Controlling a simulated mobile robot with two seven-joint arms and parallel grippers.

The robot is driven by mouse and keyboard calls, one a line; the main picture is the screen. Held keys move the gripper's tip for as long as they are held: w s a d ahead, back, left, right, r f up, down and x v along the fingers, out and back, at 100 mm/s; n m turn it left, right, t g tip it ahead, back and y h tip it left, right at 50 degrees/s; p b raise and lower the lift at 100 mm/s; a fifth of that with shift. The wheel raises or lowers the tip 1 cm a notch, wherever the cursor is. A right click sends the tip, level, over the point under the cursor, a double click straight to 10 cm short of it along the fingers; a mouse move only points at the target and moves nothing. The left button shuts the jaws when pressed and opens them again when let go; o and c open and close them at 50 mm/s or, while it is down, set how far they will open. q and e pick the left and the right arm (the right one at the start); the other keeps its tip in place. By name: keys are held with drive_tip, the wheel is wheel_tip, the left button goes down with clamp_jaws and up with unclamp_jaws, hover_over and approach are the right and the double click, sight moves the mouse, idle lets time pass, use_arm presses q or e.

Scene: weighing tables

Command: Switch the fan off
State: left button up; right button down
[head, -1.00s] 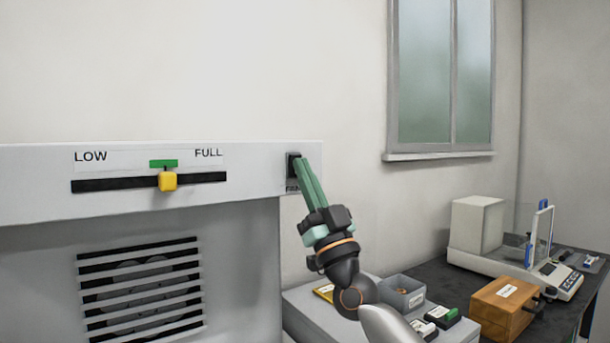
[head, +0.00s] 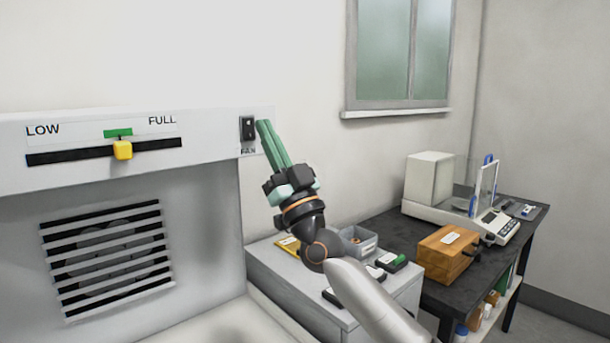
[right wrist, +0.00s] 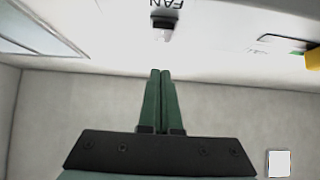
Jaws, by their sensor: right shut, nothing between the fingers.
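The fan switch (head: 248,128) is a small black rocker above the label "FAN", at the right end of the grey hood's front panel (head: 210,140). My right gripper (head: 264,123) is shut and empty, its green fingertips just right of the switch in the head view, with a small gap showing. My left gripper is not in view.
A yellow slider (head: 122,149) sits mid-track between LOW and FULL, below a green mark. A dark table (head: 390,225) carries a wooden box (head: 447,254) and a balance (head: 490,228).

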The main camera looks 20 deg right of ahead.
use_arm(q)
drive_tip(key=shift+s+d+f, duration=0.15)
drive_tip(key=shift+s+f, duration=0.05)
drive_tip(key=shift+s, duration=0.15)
use_arm(e)
drive_tip(key=s+d+f, duration=0.3)
drive_tip(key=s+f, duration=0.3)
drive_tip(key=s, duration=0.1)
drive_tip(key=shift+s, duration=0.4)
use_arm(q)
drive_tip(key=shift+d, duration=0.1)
use_arm(e)
drive_tip(key=shift+d+f+h, duration=0.1)
drive_tip(key=shift+d+h, duration=0.05)
drive_tip(key=shift+h, duration=0.15)
